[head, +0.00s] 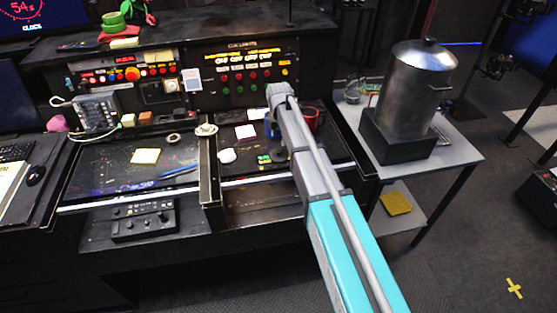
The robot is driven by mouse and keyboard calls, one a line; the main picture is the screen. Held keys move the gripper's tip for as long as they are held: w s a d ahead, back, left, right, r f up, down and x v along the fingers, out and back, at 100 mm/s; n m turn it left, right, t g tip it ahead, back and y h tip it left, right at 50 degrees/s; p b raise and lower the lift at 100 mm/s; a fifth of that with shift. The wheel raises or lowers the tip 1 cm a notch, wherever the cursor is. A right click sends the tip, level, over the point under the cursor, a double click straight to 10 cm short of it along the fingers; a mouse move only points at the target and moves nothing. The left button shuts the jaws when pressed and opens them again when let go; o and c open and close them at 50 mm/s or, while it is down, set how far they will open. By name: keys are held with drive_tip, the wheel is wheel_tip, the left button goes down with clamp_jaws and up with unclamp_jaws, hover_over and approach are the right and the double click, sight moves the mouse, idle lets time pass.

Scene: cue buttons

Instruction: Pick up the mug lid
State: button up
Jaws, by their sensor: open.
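A small pale round piece with a raised middle (207,129) lies at the back of the desk, by the divider between the two panels; it may be the mug lid, but it is too small to be sure. A white rounded object (227,156), perhaps a cup, sits in front of it to the right. A red mug (317,119) stands just right of my arm, partly hidden by it. My arm reaches over the right panel. My gripper is not visible; the arm's upper end hides what is below and behind it.
A blue object (270,127) shows partly behind my arm. A sticky note (145,156) and blue pen (180,172) lie on the left panel. A large metal urn (412,90) on a black base stands on the side table (455,155) at right. Upright button panels (240,75) close off the back.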

sight(279, 150)
drive_tip(key=shift+f+b, duration=0.5)
drive_tip(key=shift+f, duration=0.25)
drive_tip(key=shift+s+f+b, duration=0.1)
drive_tip(key=shift+f+b, duration=2.5)
drive_tip(key=shift+c, duration=0.2)
clamp_jaws()
